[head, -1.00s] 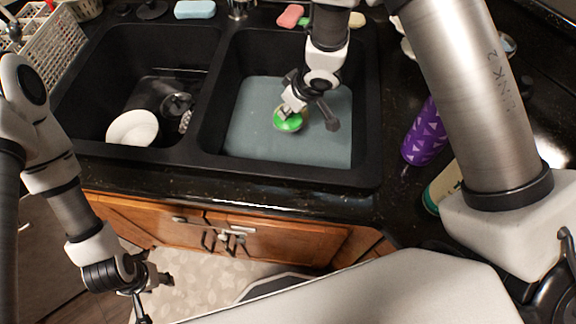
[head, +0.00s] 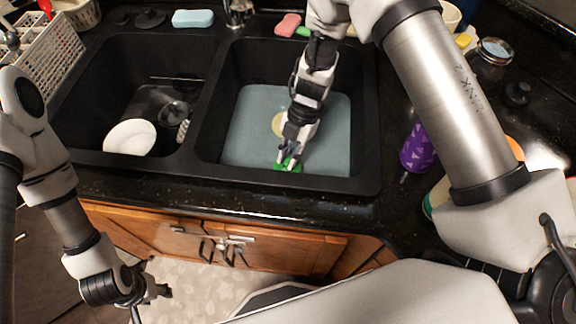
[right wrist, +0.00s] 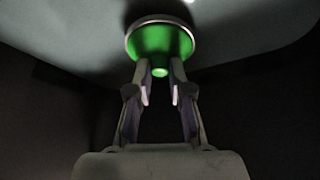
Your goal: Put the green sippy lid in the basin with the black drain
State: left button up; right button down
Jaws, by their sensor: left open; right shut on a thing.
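The green sippy lid (head: 284,167) is in the right basin (head: 212,130), close to its front wall. My right gripper (head: 290,158) is shut on it; in the right wrist view the fingers (right wrist: 160,88) pinch the small spout of the lid (right wrist: 158,40), whose rim is pale. Whether the lid touches the basin floor I cannot tell. The left basin (head: 110,70) has a dark floor and a dark round part (head: 174,113) that looks like its drain. My left gripper (head: 150,300) is open and empty, low in front of the cabinet.
A white dish (head: 130,137) lies in the left basin. A dark divider separates the basins. A blue sponge (head: 193,18) and a faucet stand behind; a purple cup (head: 417,150) is on the right counter.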

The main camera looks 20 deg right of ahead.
jog(key=shift+f, duration=2.3)
jog(key=shift+f, duration=0.1)
jog(key=c, duration=1.1)
grip_release()
jog(key=shift+o, duration=0.2)
jog(key=shift+r, duration=0.2)
jog(key=v, duration=1.2)
